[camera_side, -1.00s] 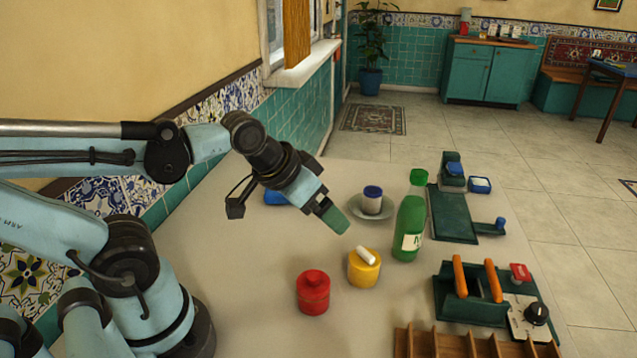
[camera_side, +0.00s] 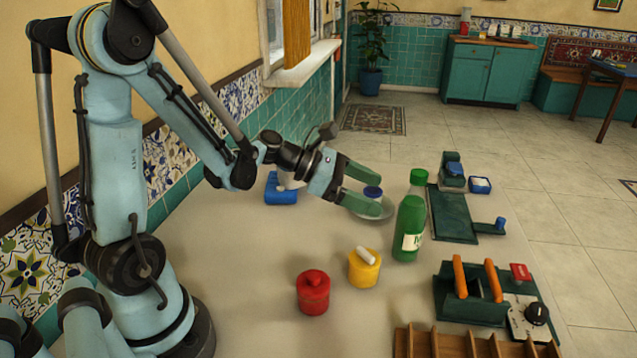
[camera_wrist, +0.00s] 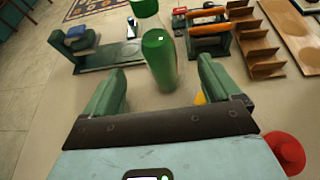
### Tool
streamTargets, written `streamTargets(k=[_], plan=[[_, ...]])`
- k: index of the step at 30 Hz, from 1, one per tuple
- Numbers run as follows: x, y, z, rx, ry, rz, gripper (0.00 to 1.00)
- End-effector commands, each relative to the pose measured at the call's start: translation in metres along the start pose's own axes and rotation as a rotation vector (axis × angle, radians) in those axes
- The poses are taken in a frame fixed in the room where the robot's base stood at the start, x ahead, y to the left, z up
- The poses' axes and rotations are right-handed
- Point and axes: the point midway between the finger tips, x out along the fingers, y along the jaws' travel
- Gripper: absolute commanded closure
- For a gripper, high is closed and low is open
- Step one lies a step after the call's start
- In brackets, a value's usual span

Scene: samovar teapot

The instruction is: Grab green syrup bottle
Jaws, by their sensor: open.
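The green syrup bottle (camera_side: 410,228) stands upright on the table, with a green cap and a pale label. In the wrist view the bottle (camera_wrist: 159,62) is ahead of my gripper, between the lines of its two fingers and a little beyond their tips. In the side view my gripper (camera_side: 372,190) is open and empty, to the left of the bottle and pointing toward it. The fingers also show open in the wrist view (camera_wrist: 160,78). They appear apart from the bottle.
A yellow jar (camera_side: 364,270) and a red jar (camera_side: 313,293) stand in front. A saucer with a blue-topped cup (camera_side: 373,193) is partly hidden behind my fingers. A blue object (camera_side: 281,190) lies behind my wrist. A green scale-like stand (camera_side: 452,213) and a rack with orange handles (camera_side: 480,290) are right of the bottle.

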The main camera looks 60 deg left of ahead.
Motion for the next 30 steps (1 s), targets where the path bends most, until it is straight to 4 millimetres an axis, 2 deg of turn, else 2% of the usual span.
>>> streamTargets(k=[4,12,22,30], plan=[[0.011,0.002,0.0,-0.034,-0.014,-0.003,0.1],[0.054,0.001,0.0,-0.03,-0.012,-0.003,0.1],[0.076,0.002,-0.001,-0.03,-0.012,-0.002,0.1],[0.11,0.004,-0.005,-0.029,-0.011,-0.003,0.1]])
